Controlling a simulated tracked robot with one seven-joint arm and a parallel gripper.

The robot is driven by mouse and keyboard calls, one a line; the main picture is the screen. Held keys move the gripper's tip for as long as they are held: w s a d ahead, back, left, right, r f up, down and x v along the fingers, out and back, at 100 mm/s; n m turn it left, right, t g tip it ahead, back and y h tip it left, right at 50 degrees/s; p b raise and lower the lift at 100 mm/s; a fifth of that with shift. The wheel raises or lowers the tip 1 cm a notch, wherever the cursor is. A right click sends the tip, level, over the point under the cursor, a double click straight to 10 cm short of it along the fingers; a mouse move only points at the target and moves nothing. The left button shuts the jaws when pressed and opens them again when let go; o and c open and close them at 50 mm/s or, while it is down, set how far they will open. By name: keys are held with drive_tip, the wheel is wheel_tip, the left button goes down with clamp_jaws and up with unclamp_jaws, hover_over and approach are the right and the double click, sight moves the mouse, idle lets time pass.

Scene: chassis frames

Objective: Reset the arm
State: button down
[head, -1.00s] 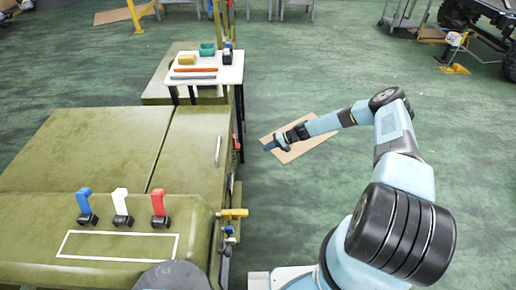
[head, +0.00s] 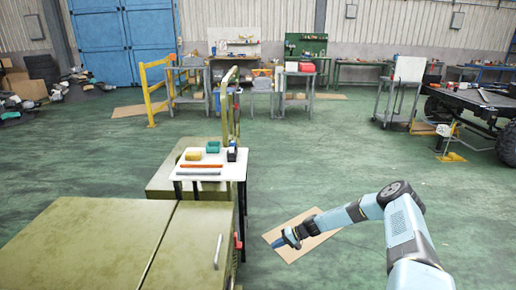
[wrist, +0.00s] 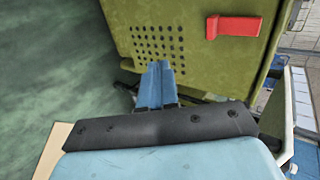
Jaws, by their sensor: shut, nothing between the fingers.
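My arm, light blue and black, reaches from the lower right of the head view toward the middle. My gripper (head: 287,240) has blue fingers held together with nothing between them. It hangs in free space to the right of the olive-green chassis (head: 199,245), above a flat brown board on the floor. In the wrist view, my gripper (wrist: 158,82) points toward the chassis side panel (wrist: 165,15), which has a grid of small holes and a red handle (wrist: 234,27). I cannot tell the exact gap to the panel.
A small white table (head: 229,170) with an orange bar, a yellow block and a teal bin stands beyond the chassis. The brown board (head: 283,247) lies on the green floor. Open floor spreads to the right. Workbenches, a yellow rail (head: 150,95) and a vehicle (head: 485,115) are farther back.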

drive_tip(key=s+d+r+n+h, duration=0.2)
drive_tip(key=d+r+h, duration=0.1)
drive_tip(key=r, duration=1.6)
drive_tip(key=s+d+r+n+h, duration=0.2)
drive_tip(key=r+h, duration=0.2)
drive_tip(key=r, duration=1.4)
drive_tip(key=s+d+r+m+t+h, duration=0.1)
drive_tip(key=s+d+r, duration=0.1)
drive_tip(key=s+r, duration=0.65)
drive_tip(key=s+d+r+t+h, duration=0.15)
drive_tip(key=s+r, duration=0.35)
drive_tip(key=r, duration=0.7)
drive_tip(key=s+d+r+m+t, duration=0.1)
drive_tip(key=s+r, duration=0.2)
drive_tip(key=s, duration=0.6)
drive_tip(key=s+d+r+m+t+h, duration=0.1)
drive_tip(key=s+r, duration=0.3)
drive_tip(key=s, duration=0.5)
drive_tip(key=s+d+r+m+t, duration=0.1)
drive_tip(key=s+r, duration=0.3)
drive_tip(key=s, duration=0.5)
drive_tip(key=shift+s+d+r, duration=0.15)
drive_tip(key=shift+s+d, duration=0.05)
drive_tip(key=shift+d, duration=0.35)
